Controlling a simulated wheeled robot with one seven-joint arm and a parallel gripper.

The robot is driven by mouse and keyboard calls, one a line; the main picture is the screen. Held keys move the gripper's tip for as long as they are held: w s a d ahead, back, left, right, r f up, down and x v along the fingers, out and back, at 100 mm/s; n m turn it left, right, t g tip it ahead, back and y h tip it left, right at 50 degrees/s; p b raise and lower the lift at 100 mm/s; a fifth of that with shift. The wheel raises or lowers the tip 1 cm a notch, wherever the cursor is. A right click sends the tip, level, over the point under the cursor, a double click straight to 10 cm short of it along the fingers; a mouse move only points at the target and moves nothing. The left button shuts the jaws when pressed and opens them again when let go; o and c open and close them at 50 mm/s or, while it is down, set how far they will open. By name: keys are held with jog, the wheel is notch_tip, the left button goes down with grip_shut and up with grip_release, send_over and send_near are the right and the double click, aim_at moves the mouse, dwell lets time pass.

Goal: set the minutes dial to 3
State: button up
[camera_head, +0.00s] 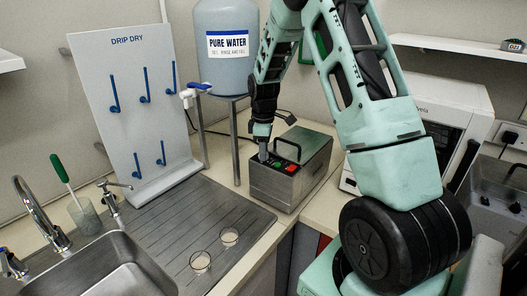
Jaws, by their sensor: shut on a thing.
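A metal box-shaped bath (285,183) stands on the counter at the centre, with a dark control panel on its top near the left side. My gripper (263,155) points straight down onto the left part of this panel. Its fingers are shut on a control there, which I take to be the minutes dial. The fingers cover the dial, so its pointer and its numbers cannot be read. A red switch (293,168) shows on the panel to the right of my gripper, with a small green light between them.
A black handle (290,140) arches over the bath's lid just behind the panel. A water container (226,50) on a metal stand is behind left. Two small beakers (200,262) (229,237) stand on the ribbed drainboard (185,225). A white appliance (440,110) stands right.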

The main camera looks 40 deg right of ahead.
jog(key=m, duration=0.7)
jog(key=shift+b, duration=0.35)
jog(key=m, duration=0.6)
jog(key=shift+m, duration=0.3)
jog(key=m, duration=0.4)
jog(key=shift+r+p, duration=0.1)
jog(key=shift+p, duration=0.3)
jog(key=shift+m+p, duration=0.4)
jog(key=shift+m, duration=1.8)
jog(key=o, duration=1)
jog(key=shift+c, duration=0.2)
